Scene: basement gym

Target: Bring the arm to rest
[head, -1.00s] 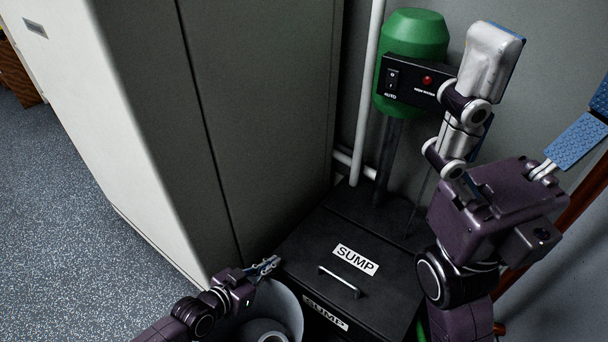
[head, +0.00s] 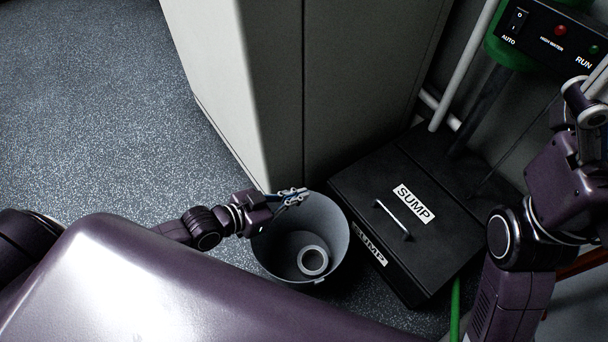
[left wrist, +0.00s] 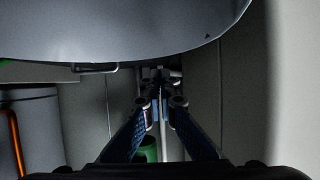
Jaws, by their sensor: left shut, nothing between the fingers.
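My left gripper (head: 290,196) comes in from the left in the head view, at the back rim of a grey bucket (head: 339,236). Its fingers are shut with nothing between them; I cannot tell whether they touch the rim. A pale ring-shaped item (head: 313,261) lies inside the bucket. In the left wrist view the blue-padded fingers (left wrist: 160,88) converge, empty.
The black sump box (head: 365,185) with a handle is right of the bucket. A tall pale cabinet (head: 228,75) stands behind, and a pump control panel (head: 553,38) is at the upper right. Speckled floor (head: 90,110) lies open at the left.

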